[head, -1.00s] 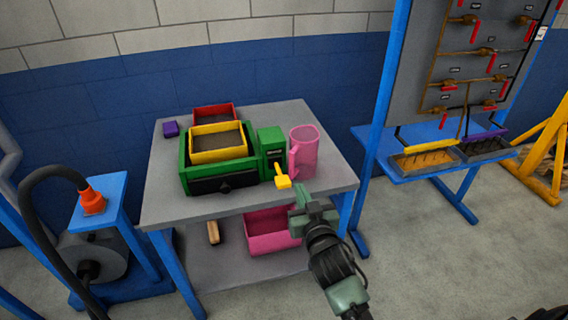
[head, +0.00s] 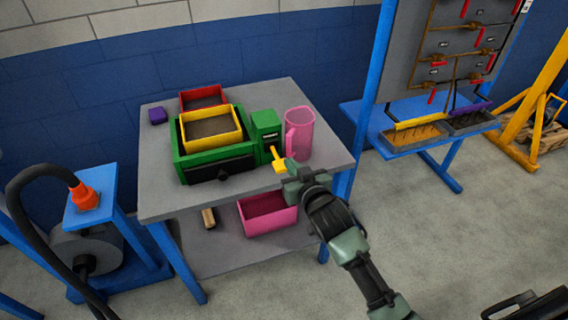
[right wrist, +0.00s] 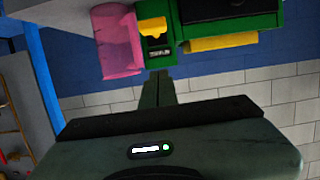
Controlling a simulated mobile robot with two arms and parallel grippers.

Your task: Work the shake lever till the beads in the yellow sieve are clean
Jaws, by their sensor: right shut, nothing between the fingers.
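The yellow sieve (head: 212,143) sits on the green shaker box (head: 178,160) on the grey table, with a dark grey fill inside; single beads are too small to make out. The yellow shake lever (head: 277,160) sticks out from the front of the green housing (head: 265,125); it also shows in the right wrist view (right wrist: 152,28). My right gripper (head: 290,169) is shut and empty, just right of the lever's end in the head view. In the right wrist view its fingertips (right wrist: 157,76) point at the lever, and a gap shows between. My left gripper is out of view.
A pink jug (head: 300,135) stands close right of the housing. A red tray (head: 203,93) and a purple block (head: 157,116) are behind. A pink bin (head: 268,215) is on the lower shelf. The table's front left (head: 160,200) is clear.

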